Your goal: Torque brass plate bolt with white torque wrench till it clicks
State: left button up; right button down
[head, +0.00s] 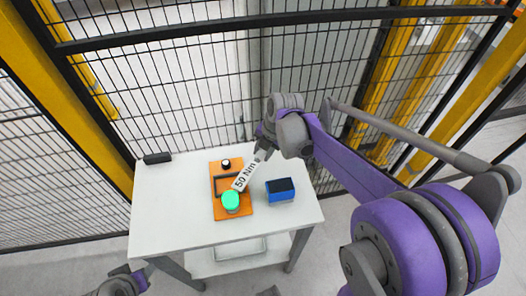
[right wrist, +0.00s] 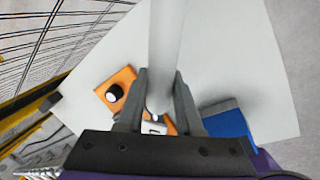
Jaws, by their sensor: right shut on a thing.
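The white torque wrench (head: 244,177) carries a "50 Nm" label and slants down and left to a round green end (head: 231,201). That end is over the front part of an orange plate (head: 218,174) on the table. My right gripper (head: 262,151) is shut on the wrench's upper end. In the right wrist view, the wrench's pale shaft (right wrist: 167,45) runs between the fingers of my right gripper (right wrist: 158,82). I cannot make out a brass plate or its bolt; the green end hides what is beneath it. My left gripper (head: 138,278) is at the bottom left, small and partly shown.
A white table (head: 160,210) carries the orange plate, which has a black-and-white round knob (head: 226,164) at its back. A blue box with a dark top (head: 280,190) stands to the right. A black block (head: 157,158) lies at the back left. Mesh fencing (head: 190,90) stands behind.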

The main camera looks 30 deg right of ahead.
pick_arm(q)
jog(key=shift+w+r+p, duration=0.25)
jog(key=shift+r+p, duration=0.2)
jog(key=shift+r, duration=0.2)
jog(key=shift+w+r+p, duration=0.25)
jog(key=shift+r+p, duration=0.2)
jog(key=shift+r, duration=0.2)
jog(key=shift+w+r+p, duration=0.25)
jog(key=shift+r+p, duration=0.2)
jog(key=shift+r, duration=0.2)
pick_arm(e)
jog(key=shift+w+r, duration=0.1)
jog(key=shift+r, duration=2.35)
jog(key=shift+r+p, duration=0.3)
jog(key=shift+r, duration=0.3)
jog(key=shift+r+p, duration=1)
jog(key=shift+r, duration=0.95)
pick_arm(q)
jog(key=shift+t, duration=0.3)
jog(key=r, duration=0.1)
jog(key=w+r, duration=0.2)
jog(key=shift+r, duration=0.4)
jog(key=shift+s, duration=0.1)
pick_arm(e)
jog(key=shift+f, duration=0.1)
